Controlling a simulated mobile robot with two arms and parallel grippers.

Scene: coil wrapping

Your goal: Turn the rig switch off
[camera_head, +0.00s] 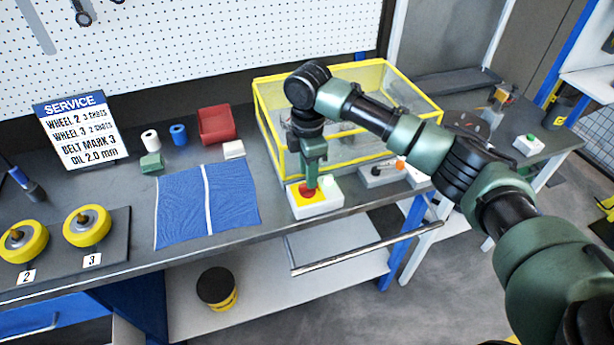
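A white box (322,208) with a yellow top plate stands at the table's front edge. A red round button (306,195) sits on it, with a pale green patch beside it. My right gripper (311,186) points straight down over the red button, at or very near it; I cannot tell if they touch. Its fingers show as one narrow shape, so open or shut is unclear. A small grey box (378,181) with an orange-tipped lever (400,165) stands to its right; which one is the rig switch is not labelled. My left gripper is not in view.
A yellow-framed clear enclosure (420,98) stands behind the white box, partly hidden by my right arm. A blue cloth (180,212) lies to the left. Two yellow wheels (87,226) and a service sign (80,132) are farther left. A box with a green button (528,148) stands far right.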

